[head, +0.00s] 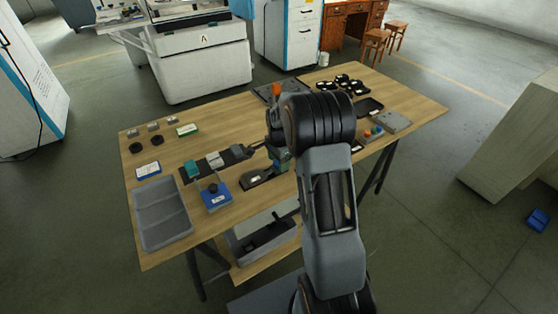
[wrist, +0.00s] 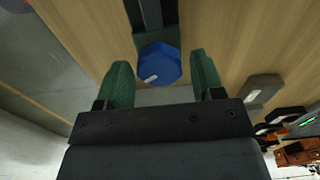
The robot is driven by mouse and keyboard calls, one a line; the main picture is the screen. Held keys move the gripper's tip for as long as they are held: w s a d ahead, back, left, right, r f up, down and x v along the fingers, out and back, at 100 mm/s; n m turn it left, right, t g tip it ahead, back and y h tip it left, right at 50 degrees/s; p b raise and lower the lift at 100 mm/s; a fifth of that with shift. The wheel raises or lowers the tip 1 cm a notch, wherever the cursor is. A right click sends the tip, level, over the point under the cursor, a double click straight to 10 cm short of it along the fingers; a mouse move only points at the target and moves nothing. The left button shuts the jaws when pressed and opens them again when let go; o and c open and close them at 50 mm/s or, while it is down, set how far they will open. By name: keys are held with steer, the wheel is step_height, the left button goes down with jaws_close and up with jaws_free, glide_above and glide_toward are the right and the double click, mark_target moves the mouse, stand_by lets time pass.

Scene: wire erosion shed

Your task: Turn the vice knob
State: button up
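The blue vice knob (wrist: 158,63), with a white mark on its face, shows in the wrist view at the end of a dark rail with a green block (wrist: 155,38). My gripper (wrist: 161,57) is open. Its two green fingers stand on either side of the knob in the picture, with a visible gap on each side and no contact seen. How far the knob lies beyond the fingertips is hard to tell. In the head view my arm hides most of the gripper.
The wooden table (head: 225,118) holds an empty grey tray (head: 162,217) at front left, a blue-and-white card (head: 148,170) and several black round parts (head: 340,83) at the back. A grey block (wrist: 262,88) lies right of the fingers in the wrist view.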

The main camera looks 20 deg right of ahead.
steer(key=shift+o, duration=0.9)
step_height(320, 180, up, 14)
steer(key=shift+p, duration=0.35)
steer(key=shift+f, duration=0.15)
steer(key=s+a+r+n+t+p, duration=0.1)
steer(key=s+a+r+n+p, duration=0.1)
steer(key=s+a+n, duration=0.3)
steer(key=s+a+r+n+t+p, duration=0.2)
steer(key=s+a+r+n, duration=0.3)
steer(key=s+n, duration=0.6)
steer(key=s+a+p, duration=0.1)
steer(key=s, duration=0.5)
steer(key=shift+t, duration=0.3)
